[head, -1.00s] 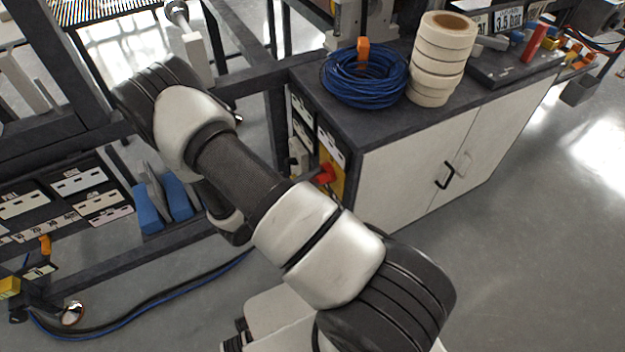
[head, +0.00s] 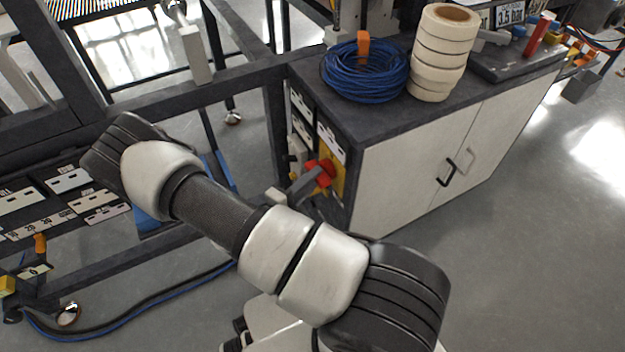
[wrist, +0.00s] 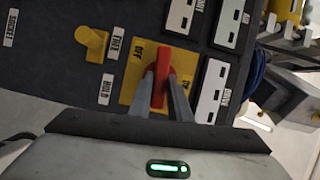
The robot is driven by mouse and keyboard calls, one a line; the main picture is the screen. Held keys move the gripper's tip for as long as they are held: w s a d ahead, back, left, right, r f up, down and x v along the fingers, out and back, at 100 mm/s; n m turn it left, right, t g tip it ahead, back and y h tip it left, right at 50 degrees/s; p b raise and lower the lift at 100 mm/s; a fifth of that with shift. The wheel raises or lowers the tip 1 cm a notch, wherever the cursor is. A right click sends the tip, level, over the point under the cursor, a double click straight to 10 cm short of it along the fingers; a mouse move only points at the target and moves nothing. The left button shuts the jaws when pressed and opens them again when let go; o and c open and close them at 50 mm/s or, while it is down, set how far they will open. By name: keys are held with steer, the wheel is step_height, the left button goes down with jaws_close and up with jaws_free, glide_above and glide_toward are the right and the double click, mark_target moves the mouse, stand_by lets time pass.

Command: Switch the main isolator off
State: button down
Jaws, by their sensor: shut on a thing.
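The main isolator is a red handle (wrist: 159,87) on a yellow plate (wrist: 140,62) with small dark lettering, in the wrist view. The handle runs up and down that picture. My gripper (wrist: 163,84) is shut on the handle, with one grey finger on each side of it. In the head view the red handle (head: 320,172) is on the end face of the bench cabinet, and my gripper (head: 307,181) reaches it from the left. The fingers partly cover the handle and plate there.
Above, on the cabinet top (head: 385,122), are a blue cable coil (head: 365,75) and a stack of tape rolls (head: 442,55).

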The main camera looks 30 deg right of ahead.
steer(key=shift+f+m, duration=0.1)
steer(key=shift+m, duration=0.4)
steer(key=c, duration=1.6)
jaws_free()
steer(key=shift+c, duration=0.2)
steer(key=p+v, duration=0.1)
steer(key=v, duration=1.6)
steer(key=shift+s+a+f+p, duration=0.15)
steer(key=shift+a+f+p, duration=0.1)
steer(key=shift+f+p, duration=0.1)
steer(key=shift+r, duration=0.1)
